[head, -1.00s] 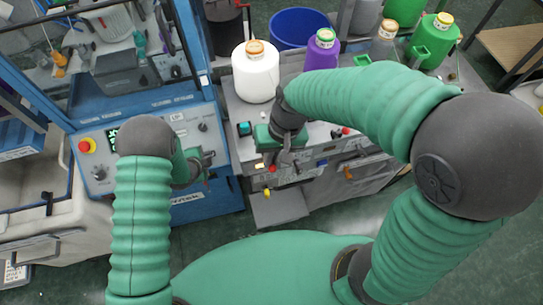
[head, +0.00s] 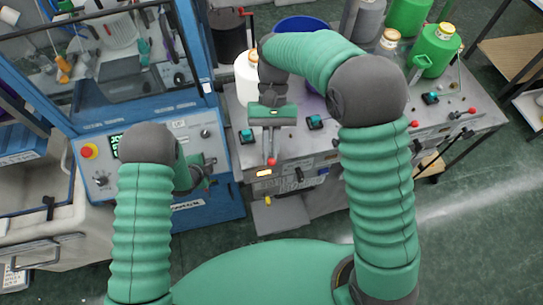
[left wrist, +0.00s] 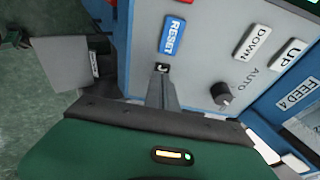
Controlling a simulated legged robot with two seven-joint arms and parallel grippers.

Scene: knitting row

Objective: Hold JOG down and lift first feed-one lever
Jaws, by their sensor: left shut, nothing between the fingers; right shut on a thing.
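My left gripper (head: 207,163) is at the front panel of the blue machine, its fingers shut with nothing between them. In the left wrist view its fingertips (left wrist: 162,74) touch or nearly touch the panel at a small black-and-white control below the blue RESET label (left wrist: 173,35); the fingers cover most of it, and I cannot read JOG. My right gripper (head: 271,151) is shut on the red-knobbed lever (head: 271,162) at the left end of the grey bench machine. The knob shows just below the fingers; the rest of the lever is mostly hidden.
Further red-knobbed levers (head: 335,142) stand along the bench to the right. A teal button (head: 315,122), a white cone (head: 246,68) and a green cone (head: 432,50) are on the bench. A red emergency button (head: 88,152) is at the blue panel's left. A DOWN label (left wrist: 252,42) lies right of RESET.

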